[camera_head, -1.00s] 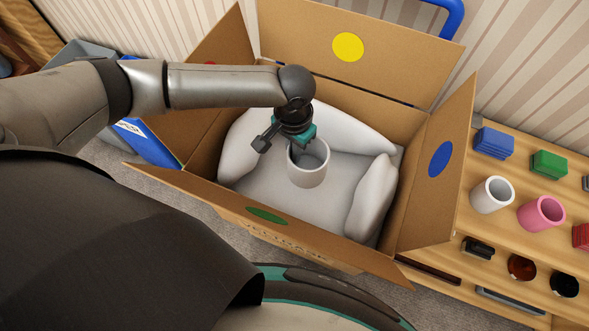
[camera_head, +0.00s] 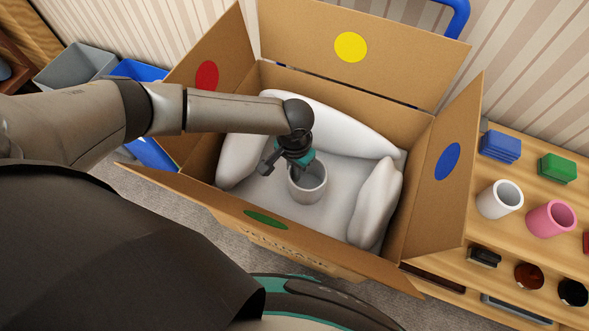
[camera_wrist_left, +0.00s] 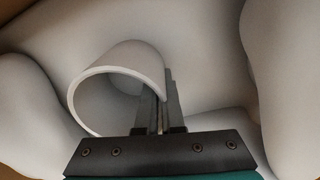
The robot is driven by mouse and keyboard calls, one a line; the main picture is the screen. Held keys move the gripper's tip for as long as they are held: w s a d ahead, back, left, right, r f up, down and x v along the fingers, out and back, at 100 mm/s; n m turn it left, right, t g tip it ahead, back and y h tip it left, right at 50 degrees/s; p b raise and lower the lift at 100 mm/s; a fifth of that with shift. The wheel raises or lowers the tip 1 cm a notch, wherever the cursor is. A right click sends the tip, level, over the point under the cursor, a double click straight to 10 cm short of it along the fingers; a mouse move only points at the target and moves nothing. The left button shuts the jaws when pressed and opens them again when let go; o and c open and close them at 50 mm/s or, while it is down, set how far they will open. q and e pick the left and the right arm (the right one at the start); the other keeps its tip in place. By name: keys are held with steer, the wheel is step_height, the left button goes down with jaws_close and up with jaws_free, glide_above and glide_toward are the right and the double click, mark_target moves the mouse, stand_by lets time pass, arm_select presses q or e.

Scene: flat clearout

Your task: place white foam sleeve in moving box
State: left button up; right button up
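The white foam sleeve (camera_head: 309,188) is an open-topped white cylinder inside the moving box (camera_head: 425,205), over its pale padded bottom. My left gripper (camera_head: 292,166) reaches down into the box at the sleeve's upper left rim. In the left wrist view its fingers (camera_wrist_left: 160,112) are close together, with the wall of the sleeve (camera_wrist_left: 120,80) between them, one finger inside and one outside. I cannot tell whether the sleeve's base touches the padding. The box is open, its flaps spread outward. My right gripper is not in view.
White padding (camera_head: 375,200) bulges along the box's sides and back. At right, a wooden shelf (camera_head: 515,185) holds another white cylinder (camera_head: 500,199), a pink cylinder (camera_head: 550,218), and blue (camera_head: 500,146) and green (camera_head: 556,168) stacks. Grey (camera_head: 75,67) and blue bins stand behind my left arm.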

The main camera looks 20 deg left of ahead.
arm_select(q)
steer(key=o, duration=0.5)
steer(key=shift+c, duration=0.2)
step_height(320, 180, up, 12)
steer(key=p, duration=0.3)
steer(key=shift+r+p, duration=0.15)
steer(key=shift+p, duration=0.2)
